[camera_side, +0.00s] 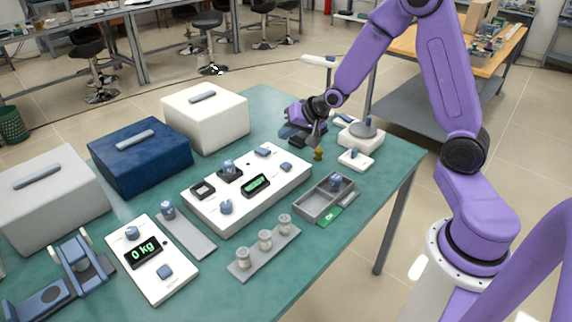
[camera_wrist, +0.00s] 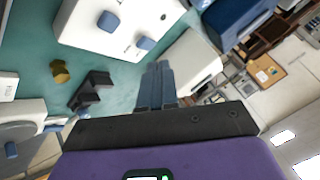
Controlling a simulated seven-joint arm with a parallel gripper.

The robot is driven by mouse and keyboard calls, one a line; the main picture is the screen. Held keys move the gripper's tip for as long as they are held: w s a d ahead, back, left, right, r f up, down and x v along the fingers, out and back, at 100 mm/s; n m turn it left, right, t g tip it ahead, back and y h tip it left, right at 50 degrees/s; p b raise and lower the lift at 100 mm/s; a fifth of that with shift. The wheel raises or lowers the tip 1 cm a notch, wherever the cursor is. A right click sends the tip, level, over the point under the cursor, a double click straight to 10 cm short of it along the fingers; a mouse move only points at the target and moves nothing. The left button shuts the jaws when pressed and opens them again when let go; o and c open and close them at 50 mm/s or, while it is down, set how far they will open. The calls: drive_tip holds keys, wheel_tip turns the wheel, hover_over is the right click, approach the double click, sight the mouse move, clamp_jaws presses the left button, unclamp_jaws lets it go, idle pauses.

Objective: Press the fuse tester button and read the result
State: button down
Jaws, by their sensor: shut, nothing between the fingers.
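A long white panel (camera_side: 240,212) with a green-lit display (camera_side: 255,185), blue knobs or buttons and dark sockets lies mid-table; its display text is too small to read. A small white box (camera_side: 355,161) with a blue button stands right of my gripper. I cannot tell which one is the fuse tester. My gripper (camera_side: 312,141) is shut and empty, above the table beyond the panel's right end. In the wrist view its fingers (camera_wrist: 157,84) are together, beside the panel (camera_wrist: 112,38) and its blue knob (camera_wrist: 145,43).
A small brass piece (camera_side: 318,154) stands near my gripper. A grey tray (camera_side: 309,205), a rack (camera_side: 243,272) of several cylinders and a scale (camera_side: 168,281) reading "0 kg" lie nearer.

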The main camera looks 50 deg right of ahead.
sight(289, 165)
drive_tip(key=shift+w+d+f+m+t, duration=0.2)
drive_tip(key=shift+w+d+m, duration=0.2)
drive_tip(key=shift+d, duration=0.25)
drive_tip(key=shift+w+d+f+m+t, duration=0.1)
drive_tip(key=shift+w+d+m+t, duration=0.1)
drive_tip(key=shift+w+d+m, duration=0.3)
drive_tip(key=shift+s+d+n, duration=0.1)
drive_tip(key=shift+s+n, duration=0.1)
drive_tip(key=shift+n, duration=0.1)
drive_tip(key=shift+f, duration=4.35)
drive_tip(key=shift+f, duration=0.1)
drive_tip(key=shift+f, duration=0.35)
drive_tip(key=shift+f, duration=0.5)
drive_tip(key=shift+r, duration=0.9)
